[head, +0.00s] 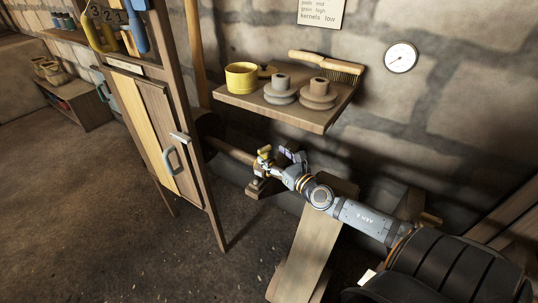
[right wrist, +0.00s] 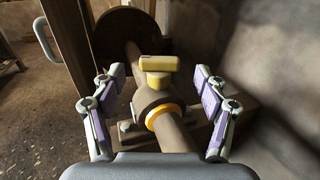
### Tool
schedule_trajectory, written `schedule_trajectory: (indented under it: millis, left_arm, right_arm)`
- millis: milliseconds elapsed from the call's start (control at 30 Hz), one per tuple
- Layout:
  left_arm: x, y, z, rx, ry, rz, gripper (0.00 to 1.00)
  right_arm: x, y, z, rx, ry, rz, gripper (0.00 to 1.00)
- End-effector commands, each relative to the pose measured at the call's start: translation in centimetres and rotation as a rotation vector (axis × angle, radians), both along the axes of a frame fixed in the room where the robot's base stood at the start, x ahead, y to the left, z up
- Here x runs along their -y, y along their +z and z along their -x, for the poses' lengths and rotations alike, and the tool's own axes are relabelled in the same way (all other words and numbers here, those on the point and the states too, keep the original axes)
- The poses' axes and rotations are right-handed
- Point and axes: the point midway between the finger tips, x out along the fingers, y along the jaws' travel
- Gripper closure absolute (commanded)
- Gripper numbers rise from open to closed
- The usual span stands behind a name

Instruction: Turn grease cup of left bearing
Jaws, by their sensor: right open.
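The grease cup (right wrist: 158,68) is a yellow T-shaped handle on top of the bearing (right wrist: 153,98), which holds a horizontal shaft (right wrist: 178,134). In the head view the yellow grease cup (head: 265,152) shows small, just left of my right gripper (head: 280,163). In the right wrist view my right gripper (right wrist: 158,100) is open, with one finger on each side of the bearing and cup. Its fingers appear apart from the cup, with nothing between them held. My left gripper is not in view.
A wall shelf (head: 311,116) above my right arm carries a yellow tin (head: 241,77), pulleys and a brush (head: 326,66). A wooden cabinet (head: 160,130) with a grey handle stands at the left. A round wheel (right wrist: 124,42) sits behind the bearing. Open floor lies at the lower left.

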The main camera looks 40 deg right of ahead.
Motion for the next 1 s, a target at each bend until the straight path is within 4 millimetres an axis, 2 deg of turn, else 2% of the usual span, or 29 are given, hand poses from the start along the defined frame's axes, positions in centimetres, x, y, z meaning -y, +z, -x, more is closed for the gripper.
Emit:
schedule_trajectory:
  millis: [100, 200, 533, 933, 1000]
  left_arm:
    - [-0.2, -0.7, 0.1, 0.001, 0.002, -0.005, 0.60]
    - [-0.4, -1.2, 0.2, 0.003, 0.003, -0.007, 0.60]
    - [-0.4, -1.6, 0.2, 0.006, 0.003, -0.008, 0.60]
    - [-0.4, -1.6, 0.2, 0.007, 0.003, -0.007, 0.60]
    - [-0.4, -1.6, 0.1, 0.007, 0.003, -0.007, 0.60]
  right_arm:
    - [0.1, 0.3, -1.6, 0.003, -0.005, -0.003, 0.26]
    - [0.0, 0.2, -2.3, 0.001, -0.002, -0.001, 0.26]
    - [-0.2, 0.0, -2.7, -0.001, 0.001, 0.000, 0.26]
    - [-0.2, 0.0, -2.7, -0.001, 0.000, 0.000, 0.79]
    - [-0.2, 0.0, -2.7, -0.001, 0.000, 0.000, 0.81]
